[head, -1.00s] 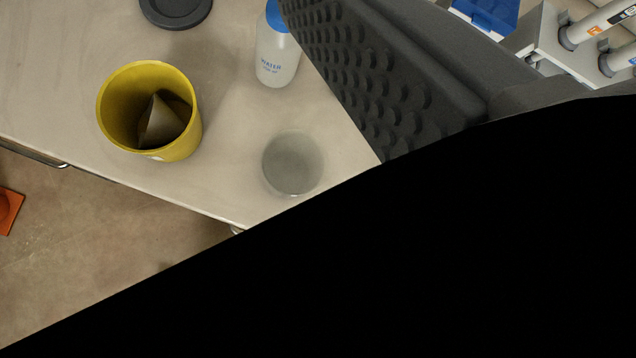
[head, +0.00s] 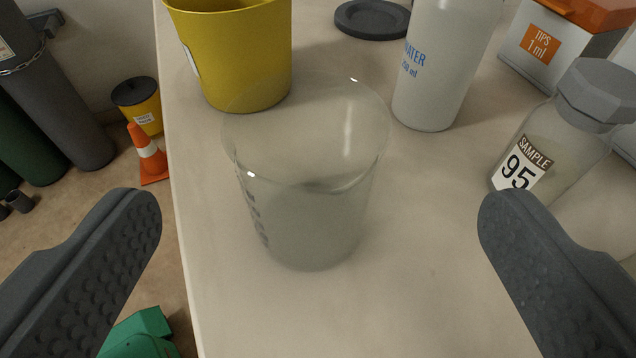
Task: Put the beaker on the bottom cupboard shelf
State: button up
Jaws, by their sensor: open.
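The beaker (head: 305,215) is clear glass with dark markings on its side. It stands upright on the pale bench top (head: 400,290), near the bench's left edge. My gripper (head: 318,212) is wide open, with one dark, studded finger on the left and one on the right in the head view. The beaker shows between the two fingertips, with a clear gap on each side. The gripper does not touch it. No cupboard shelf is in view.
A yellow container (head: 235,55) stands just behind the beaker. A water bottle (head: 440,65), a dark lid (head: 372,18), a sample 95 bottle (head: 560,130) and a tips box (head: 550,45) stand behind and right. An orange cone (head: 148,155) and gas cylinders (head: 50,90) are on the floor left.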

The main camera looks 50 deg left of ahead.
aim_at(314, 98)
jog(key=b+x, duration=0.2)
jog(key=x, duration=0.8)
jog(key=shift+a, duration=0.35)
jog(key=shift+c, duration=0.3)
jog(key=shift+r, duration=0.1)
jog(key=c, duration=1.5)
